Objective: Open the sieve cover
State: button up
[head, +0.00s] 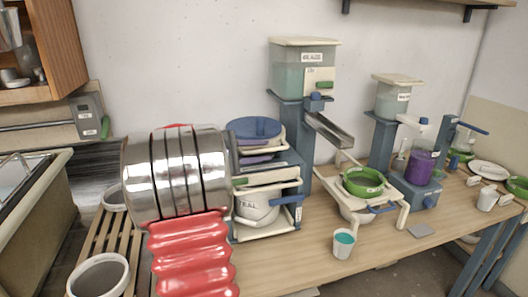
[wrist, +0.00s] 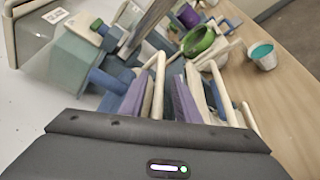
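A green round sieve-like ring (head: 363,182) sits on a cream stand (head: 398,218) over a white bowl, below a metal chute. A blue handle or bar lies at its front right. I cannot tell whether a cover lies on it. The green ring also shows at the upper right of the wrist view (wrist: 198,41). My gripper's dark body (wrist: 160,145) fills the bottom of the wrist view. Its fingers cannot be told apart from the cream, purple and blue parts ahead of it. In the head view my arm hides the gripper.
A rack (head: 268,205) with a blue-topped bucket and a TEAL bucket stands left of the sieve. A GLAZE hopper (head: 303,68) with its chute (head: 328,130) rises behind. A teal-filled cup (head: 343,243) stands in front. A purple container (head: 420,165) is at right. The front bench is partly clear.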

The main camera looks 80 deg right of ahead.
jog(key=shift+x, duration=0.75)
jog(key=shift+c, duration=0.2)
grip_shut()
jog(key=shift+f, duration=0.1)
